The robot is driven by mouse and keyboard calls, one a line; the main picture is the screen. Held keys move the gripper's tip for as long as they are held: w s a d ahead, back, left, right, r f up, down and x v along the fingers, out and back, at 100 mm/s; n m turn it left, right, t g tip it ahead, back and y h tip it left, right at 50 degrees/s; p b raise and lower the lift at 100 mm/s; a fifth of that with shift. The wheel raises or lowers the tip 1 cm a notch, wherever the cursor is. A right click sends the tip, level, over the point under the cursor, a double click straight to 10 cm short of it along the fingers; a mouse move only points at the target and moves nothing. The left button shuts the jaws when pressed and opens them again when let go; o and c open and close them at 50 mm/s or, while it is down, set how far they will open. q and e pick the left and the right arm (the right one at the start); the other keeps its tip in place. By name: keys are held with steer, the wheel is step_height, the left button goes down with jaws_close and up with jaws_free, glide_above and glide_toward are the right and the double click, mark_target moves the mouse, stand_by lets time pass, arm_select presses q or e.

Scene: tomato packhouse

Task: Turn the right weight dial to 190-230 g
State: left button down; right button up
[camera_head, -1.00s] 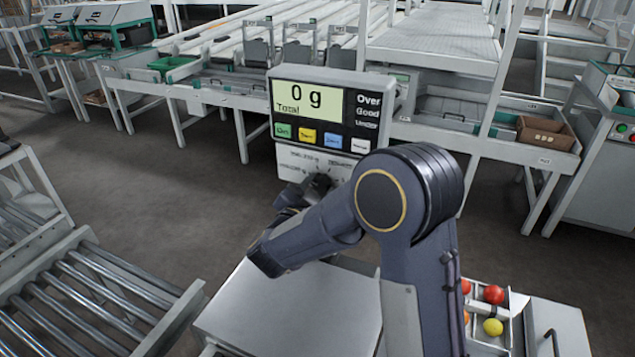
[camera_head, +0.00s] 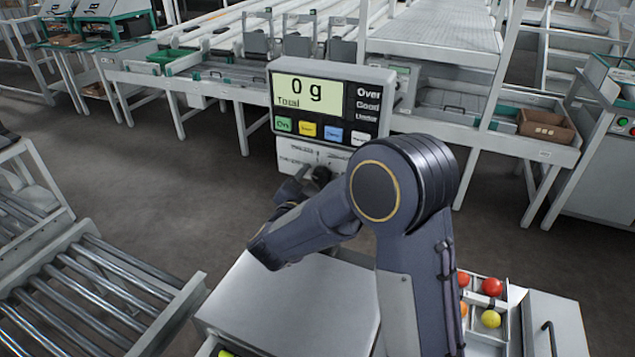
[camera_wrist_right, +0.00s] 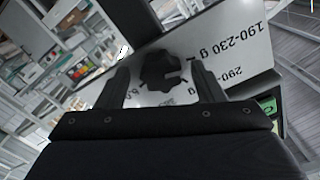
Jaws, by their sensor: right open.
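The right weight dial is a black lobed knob (camera_wrist_right: 163,72) on a pale panel (camera_wrist_right: 235,45) with printed gram ranges. In the wrist view, "190-230 g" is printed to the upper right of the knob, and a partly hidden label starting "290" is below it. In the head view the dial (camera_head: 321,174) sits under the scale display (camera_head: 310,92), which reads "0 g Total". My right gripper (camera_wrist_right: 163,88) is open, with one finger on each side of the knob; contact is unclear. The dial's exact pointer setting is hard to read. My left gripper is out of view.
A steel platform (camera_head: 290,305) lies below my right forearm. A tray divider (camera_head: 505,322) with red, orange and yellow tomatoes is at the lower right. A roller conveyor (camera_head: 90,290) is at the lower left. Grading benches stand behind the display, across open floor.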

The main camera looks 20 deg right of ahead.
steer(key=v, duration=0.8)
steer(key=shift+b, duration=0.35)
steer(key=shift+w+d+r, duration=0.1)
